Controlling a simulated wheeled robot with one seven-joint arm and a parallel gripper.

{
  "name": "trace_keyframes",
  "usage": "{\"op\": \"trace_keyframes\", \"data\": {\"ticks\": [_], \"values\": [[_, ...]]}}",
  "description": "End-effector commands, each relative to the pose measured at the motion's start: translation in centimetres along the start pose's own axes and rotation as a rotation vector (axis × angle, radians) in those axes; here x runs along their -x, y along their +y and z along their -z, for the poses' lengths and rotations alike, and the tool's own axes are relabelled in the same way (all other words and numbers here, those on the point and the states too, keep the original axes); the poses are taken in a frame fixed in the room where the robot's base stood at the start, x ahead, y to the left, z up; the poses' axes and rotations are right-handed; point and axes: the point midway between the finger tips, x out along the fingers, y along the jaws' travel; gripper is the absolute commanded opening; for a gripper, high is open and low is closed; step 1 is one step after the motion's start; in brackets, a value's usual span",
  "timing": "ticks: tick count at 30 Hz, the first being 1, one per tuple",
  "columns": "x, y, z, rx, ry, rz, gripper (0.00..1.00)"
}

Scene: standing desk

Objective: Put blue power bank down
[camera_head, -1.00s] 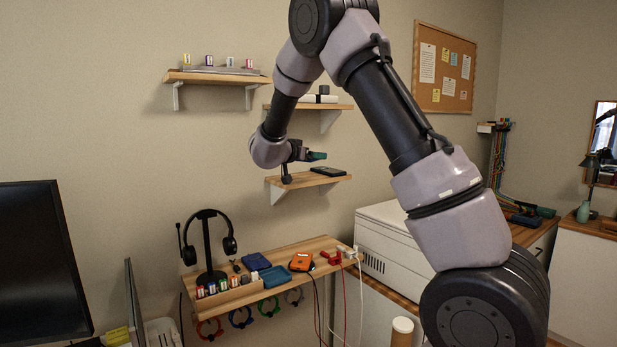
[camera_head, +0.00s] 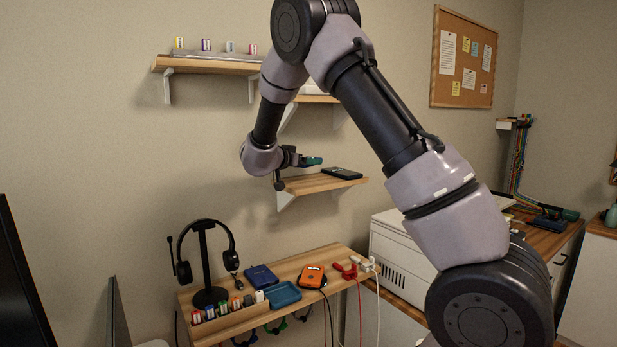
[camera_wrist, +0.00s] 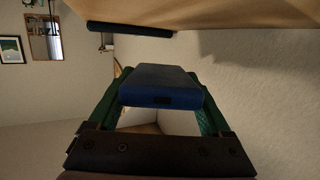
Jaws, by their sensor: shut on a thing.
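My gripper (camera_wrist: 160,105) is shut on the blue power bank (camera_wrist: 162,86), which shows between the green fingers in the wrist view. In the head view my gripper (camera_head: 311,161) is at the left part of the small middle wooden shelf (camera_head: 300,187), seemingly a little above its top. The power bank is too small there to tell from the fingers. A dark flat device (camera_head: 342,172) lies on the right part of this shelf. In the wrist view a dark flat thing (camera_wrist: 130,29) shows at the wooden surface along the top.
A higher shelf (camera_head: 210,64) carries several small coloured boxes. Below, a wooden desk shelf (camera_head: 330,259) holds a headphone stand (camera_head: 204,265), a dark blue box (camera_head: 261,277), a teal tray (camera_head: 283,295) and an orange device (camera_head: 312,276). The middle shelf's left part looks bare.

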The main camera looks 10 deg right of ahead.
Motion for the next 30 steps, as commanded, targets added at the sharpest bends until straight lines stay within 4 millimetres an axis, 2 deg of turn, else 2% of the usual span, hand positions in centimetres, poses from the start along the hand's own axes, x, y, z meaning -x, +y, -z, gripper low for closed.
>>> {"op": "trace_keyframes", "data": {"ticks": [7, 12, 25, 26, 27, 30], "values": [[-0.5, 0.0, -2.1, 0.003, 0.001, -0.001, 0.11], [-0.9, 0.0, -4.5, 0.002, 0.001, -0.001, 0.11], [-1.1, 0.0, -5.2, 0.000, 0.002, 0.000, 0.11], [-1.1, 0.0, -5.2, -0.001, 0.001, 0.000, 0.94], [-1.1, 0.0, -5.2, -0.001, 0.001, 0.000, 1.00], [-1.1, 0.0, -5.2, -0.001, 0.001, 0.000, 1.00]]}}
